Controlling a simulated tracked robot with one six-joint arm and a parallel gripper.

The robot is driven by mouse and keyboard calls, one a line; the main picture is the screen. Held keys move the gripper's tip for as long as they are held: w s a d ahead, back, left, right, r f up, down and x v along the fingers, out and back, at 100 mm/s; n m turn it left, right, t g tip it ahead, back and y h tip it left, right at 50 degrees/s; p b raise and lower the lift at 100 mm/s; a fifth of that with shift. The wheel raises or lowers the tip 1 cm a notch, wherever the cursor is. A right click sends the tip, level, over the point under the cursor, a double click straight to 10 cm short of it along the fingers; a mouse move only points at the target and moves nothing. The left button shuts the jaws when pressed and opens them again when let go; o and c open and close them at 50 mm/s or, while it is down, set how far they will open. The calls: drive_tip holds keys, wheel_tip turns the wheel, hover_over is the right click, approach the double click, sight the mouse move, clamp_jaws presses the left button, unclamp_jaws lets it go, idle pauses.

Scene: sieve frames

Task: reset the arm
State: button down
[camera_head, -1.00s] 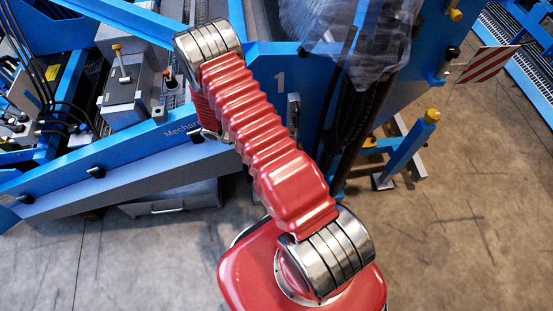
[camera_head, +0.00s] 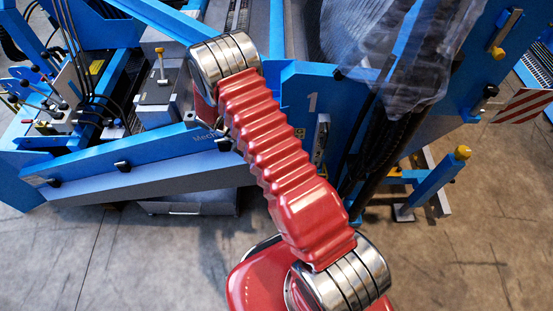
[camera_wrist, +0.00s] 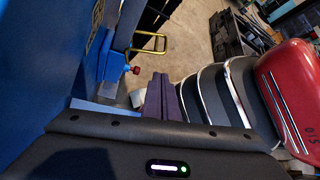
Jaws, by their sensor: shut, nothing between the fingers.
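In the head view my red ribbed arm runs from its base at the bottom up to a silver elbow joint, in front of the blue machine (camera_head: 150,170). My gripper is not visible in the head view. In the wrist view my gripper (camera_wrist: 163,98) shows as dark purple fingers lying together, pointing away from the camera. The fingers are shut and nothing shows between them. A blue panel (camera_wrist: 40,70) of machinery fills the left of the wrist view, close beside the gripper.
A grey box with a lever (camera_head: 160,85) sits on the machine. Clear plastic sheeting (camera_head: 395,50) hangs at the top. A blue post with a yellow cap (camera_head: 440,180) and a striped red and white plate (camera_head: 523,105) stand right. Concrete floor (camera_head: 470,250) is open at lower right.

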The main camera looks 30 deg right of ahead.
idle(0.6)
drive_tip(key=s+a+m+y, duration=0.2)
drive_tip(key=s+a+m, duration=0.1)
drive_tip(key=s+m, duration=0.1)
drive_tip(key=s+a+r+m+t+y, duration=0.2)
drive_tip(key=s+r+m+t, duration=0.1)
drive_tip(key=r, duration=0.9)
drive_tip(key=s+a+r+m+t+y, duration=0.2)
drive_tip(key=s+r+m+t, duration=0.2)
drive_tip(key=r, duration=0.9)
drive_tip(key=s+a+r+m+t+y, duration=0.1)
drive_tip(key=s+r+t, duration=0.4)
drive_tip(key=r, duration=0.7)
drive_tip(key=a+m+t, duration=0.1)
drive_tip(key=m, duration=0.1)
drive_tip(key=shift+s+a+r+m+y, duration=0.25)
drive_tip(key=shift+s+r+m+y, duration=0.05)
drive_tip(key=shift+s+y, duration=0.1)
drive_tip(key=shift+w, duration=0.1)
